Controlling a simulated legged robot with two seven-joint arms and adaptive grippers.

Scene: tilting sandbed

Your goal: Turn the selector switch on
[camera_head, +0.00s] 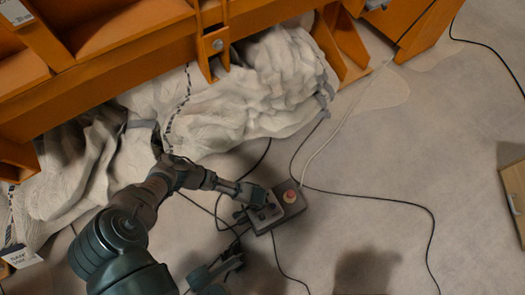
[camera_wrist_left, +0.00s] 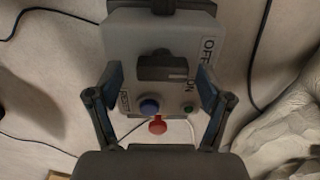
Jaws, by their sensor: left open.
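A grey control box (camera_head: 292,208) lies on the floor in the head view, with a red button (camera_head: 290,195) at its right end. In the left wrist view the box (camera_wrist_left: 122,42) fills the upper middle. Its black selector switch (camera_wrist_left: 165,68) lies crosswise, beside OFF and ON labels at its right. My left gripper (camera_head: 265,212) is over the box. In the wrist view the open left gripper (camera_wrist_left: 158,82) has one finger on each side of the switch, with a visible gap to it. The head view hides the switch behind this gripper. My right gripper (camera_head: 215,271) seems to show at the bottom, unclear.
Black cables (camera_head: 375,198) run across the floor. An orange frame (camera_head: 110,65) and pale draped fabric (camera_head: 225,105) stand behind. The floor at right is mostly clear.

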